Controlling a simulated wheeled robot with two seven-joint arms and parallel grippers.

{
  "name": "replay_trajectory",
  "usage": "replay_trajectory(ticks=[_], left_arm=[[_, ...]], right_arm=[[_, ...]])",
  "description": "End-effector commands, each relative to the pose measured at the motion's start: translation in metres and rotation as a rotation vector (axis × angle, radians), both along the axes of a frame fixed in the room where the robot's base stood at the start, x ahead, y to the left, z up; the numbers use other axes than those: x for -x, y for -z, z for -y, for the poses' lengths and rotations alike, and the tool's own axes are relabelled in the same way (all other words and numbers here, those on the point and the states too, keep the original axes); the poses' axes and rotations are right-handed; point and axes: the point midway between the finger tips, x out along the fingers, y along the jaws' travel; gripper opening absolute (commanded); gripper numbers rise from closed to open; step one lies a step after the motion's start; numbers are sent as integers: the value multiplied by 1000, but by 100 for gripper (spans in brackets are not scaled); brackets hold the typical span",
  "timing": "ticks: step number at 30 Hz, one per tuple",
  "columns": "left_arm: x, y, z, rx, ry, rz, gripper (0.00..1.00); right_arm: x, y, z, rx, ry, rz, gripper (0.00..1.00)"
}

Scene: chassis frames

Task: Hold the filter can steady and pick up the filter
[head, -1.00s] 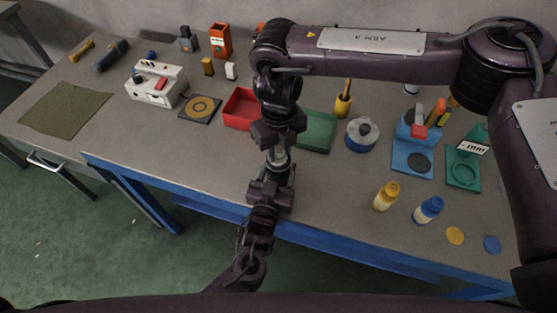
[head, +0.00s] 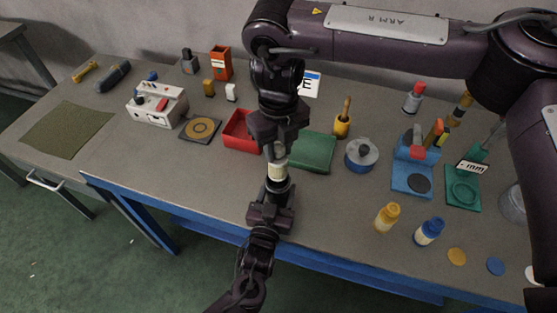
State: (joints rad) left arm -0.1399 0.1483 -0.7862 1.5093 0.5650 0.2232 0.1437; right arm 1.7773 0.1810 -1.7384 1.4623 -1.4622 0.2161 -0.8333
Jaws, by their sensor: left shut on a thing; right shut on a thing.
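My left gripper (head: 271,203), the lower one, is shut on the dark filter can (head: 279,186) above the table's front edge. The can looks upright, and its lower part is hidden by the gripper. The cream filter (head: 277,170) stands up out of the can's top. My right gripper (head: 276,143), directly above, is shut on the upper end of the filter, which the fingers partly hide. Whether the filter's lower end is still inside the can cannot be seen.
A red bin (head: 240,135) and a green bin (head: 313,152) lie behind the grippers. A grey round container (head: 361,155) stands right of the green bin. The front table strip at left is clear.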

Motion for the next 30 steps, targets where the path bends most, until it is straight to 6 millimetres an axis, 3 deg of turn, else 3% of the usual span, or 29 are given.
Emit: replay_trajectory(ticks=[5, 13, 14, 19, 30], left_arm=[[0, 1, 0, 0, 0, -1, 27], [0, 0, 0, 0, 0, -1, 27], [0, 0, 0, 0, 0, -1, 57], [0, 0, 0, 0, 0, -1, 79], [6, 1, -2, 0, 1, -1, 80]], right_arm=[[0, -17, 0, 2, 0, 1, 0], [0, -19, 0, 1, 0, 0, 0], [0, -19, 0, 1, 0, 0, 0], [0, -19, 0, 1, 0, 0, 0], [0, -19, 0, 1, 1, 0, 0]])
